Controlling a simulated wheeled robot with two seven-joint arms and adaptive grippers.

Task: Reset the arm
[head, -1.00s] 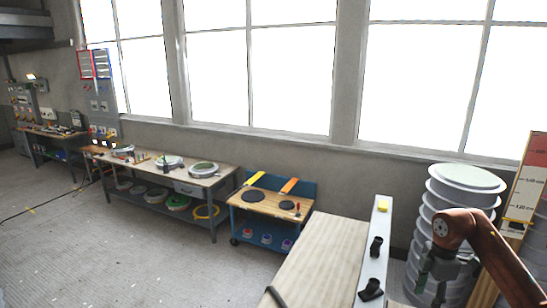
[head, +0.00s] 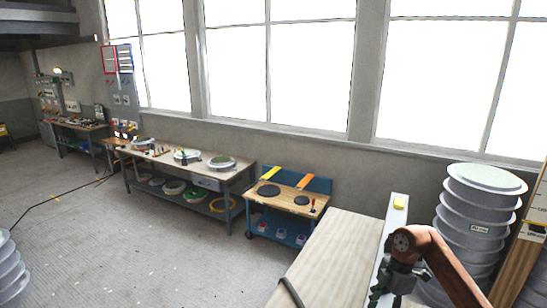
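My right arm, copper-coloured, comes in from the lower right. Its dark gripper (head: 384,290) points down near the bottom edge, in front of the long pale strip (head: 391,232) along the right side of the wooden table. The fingers are dark and partly cut off, so I cannot tell whether they are open or shut. My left gripper is not in view.
A wooden table (head: 335,258) is in front, its top mostly bare, with a dark curved thing (head: 291,291) at its left edge. White ribbed stacked moulds (head: 478,215) stand at right. A blue cart (head: 287,205) and long workbench (head: 200,170) line the wall.

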